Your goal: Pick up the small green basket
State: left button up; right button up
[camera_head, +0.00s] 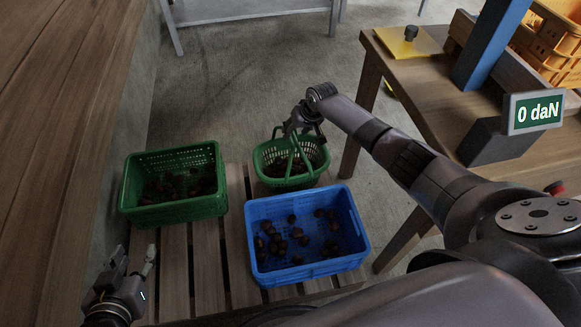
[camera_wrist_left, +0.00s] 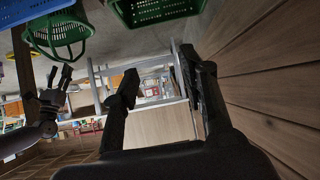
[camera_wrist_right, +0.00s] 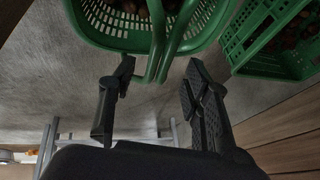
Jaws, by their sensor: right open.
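The small green basket (camera_head: 262,160) holds several chestnuts and stands upright with its handle raised, behind the blue crate; it also shows in the left wrist view (camera_wrist_left: 38,35) and the right wrist view (camera_wrist_right: 105,35). My right gripper (camera_head: 303,130) is open at the top of the handle. In the right wrist view the handle reaches into the gap between its fingertips (camera_wrist_right: 160,68); I cannot tell if they touch it. My left gripper (camera_head: 136,258) is open and empty at the lower left, away from the basket; its fingers also show in the left wrist view (camera_wrist_left: 163,72).
A larger green crate (camera_head: 175,211) with chestnuts stands left of the basket. A blue crate (camera_head: 310,270) with chestnuts stands in front, on the slatted wooden platform (camera_head: 207,265). A wooden table (camera_head: 425,75) with a "0 daN" display (camera_head: 533,112) is at right. A wooden surface borders the left.

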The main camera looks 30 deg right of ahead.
aim_at(293, 135)
jog(key=shift+f, duration=0.15)
jog(key=shift+w+f+b, duration=0.3)
jog(key=shift+f+b, duration=0.3)
jog(key=shift+b, duration=0.25)
pick_arm(q)
jog(key=w+d+r+t+h+b, duration=0.1)
jog(key=w+r+t, duration=0.25)
jog(key=r, duration=0.25)
jog(key=w+d+r+t+h, duration=0.1)
jog(key=w+d+r+t, duration=0.1)
jog(key=r+t, duration=0.3)
pick_arm(e)
jog(key=shift+w+a+f, duration=0.1)
jog(key=shift+w+f, duration=0.15)
jog(key=shift+f, duration=0.35)
jog(key=b+x, duration=0.2)
jog(key=shift+w+b, duration=0.1)
jog(key=shift+b, duration=0.25)
pick_arm(q)
jog(key=s+r+t+h, duration=0.3)
jog(key=r+t, duration=0.3)
jog(key=r, duration=0.5)
jog(key=shift+s+a+r+m, duration=0.2)
jog(key=shift+s+r+m, duration=0.1)
jog(key=shift+s, duration=0.35)
pick_arm(e)
jog(key=shift+c, duration=0.5)
jog(key=shift+f, duration=0.1)
grip_shut()
